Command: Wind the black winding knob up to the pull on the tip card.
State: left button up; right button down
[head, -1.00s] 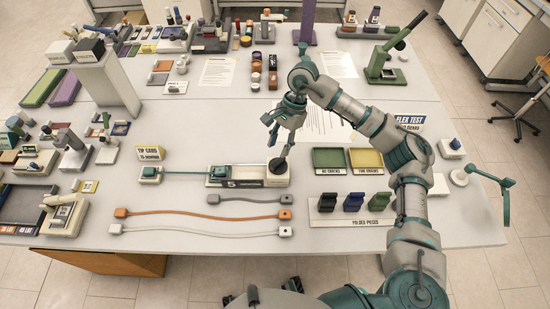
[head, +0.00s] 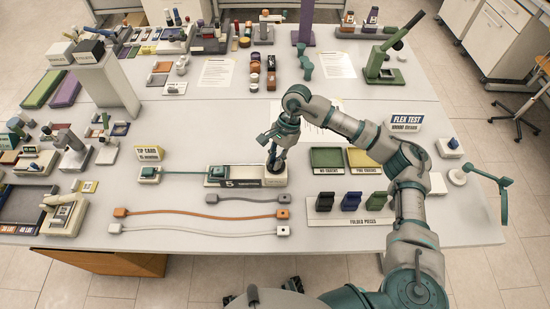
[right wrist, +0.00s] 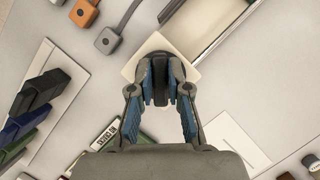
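The black winding knob (head: 275,165) sits on the right end of the long pale pull fixture (head: 247,182), whose front shows a "5". My right gripper (head: 276,152) points down over it. In the right wrist view my gripper (right wrist: 161,78) has its two fingertips close against both sides of the knob's upright black grip (right wrist: 160,88). The yellow tip card (head: 149,154) stands at the left, reading "TIP CARD" with a 15 that is hard to read. Below it is a teal clamp block (head: 149,174), joined by a teal lace (head: 185,173) to the teal block (head: 219,171) on the fixture. My left gripper is out of view.
Grey, orange and white laces (head: 200,214) lie in front of the fixture. Green (head: 326,158) and yellow (head: 362,158) trays stand to its right, with a board of folded pieces (head: 350,213) in front. The table behind the fixture is mostly clear.

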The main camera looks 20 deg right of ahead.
jog(key=shift+w+d, duration=0.25)
jog(key=shift+d, duration=0.1)
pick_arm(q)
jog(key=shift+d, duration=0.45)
pick_arm(e)
jog(key=shift+m, duration=0.3)
jog(key=shift+m+t+b, duration=0.3)
jog(key=shift+m+b, duration=0.05)
jog(key=shift+m, duration=0.15)
jog(key=shift+m+t+y+b, duration=0.3)
jog(key=shift+m+t+b, duration=0.15)
jog(key=shift+m, duration=0.75)
pick_arm(q)
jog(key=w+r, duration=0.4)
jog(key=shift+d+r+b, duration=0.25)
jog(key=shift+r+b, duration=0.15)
jog(key=shift+b, duration=0.05)
pick_arm(e)
jog(key=shift+s+m+t, duration=0.1)
jog(key=shift+m+t, duration=0.85)
jog(key=shift+m, duration=1.45)
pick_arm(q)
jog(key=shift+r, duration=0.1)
